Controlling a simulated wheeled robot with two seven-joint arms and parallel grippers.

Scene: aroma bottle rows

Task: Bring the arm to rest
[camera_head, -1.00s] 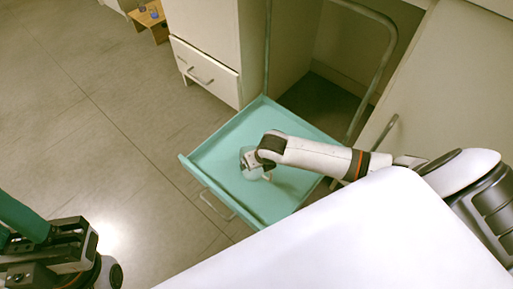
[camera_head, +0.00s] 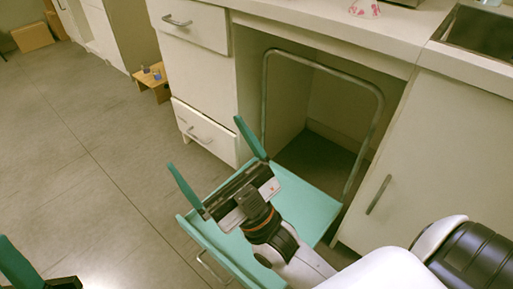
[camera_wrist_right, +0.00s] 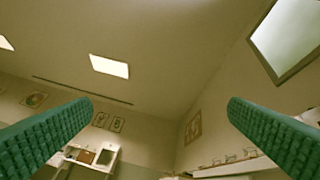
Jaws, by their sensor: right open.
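My right gripper (camera_head: 216,150) is raised in front of the teal cart tray (camera_head: 310,203), its two teal fingers spread wide with nothing between them. In the right wrist view the same open fingers (camera_wrist_right: 160,108) frame the ceiling and far walls, so it points upward. My right arm comes in from the lower right of the head view and hides part of the tray. My left gripper shows only as a teal finger and dark parts at the lower left edge of the head view; its other finger is out of the frame.
The cart's metal handle (camera_head: 376,110) rises behind the tray, before the open space under the counter (camera_head: 310,25). Drawers (camera_head: 205,132) stand left of it. A small wooden stand (camera_head: 153,82) with blue-marked items is farther back.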

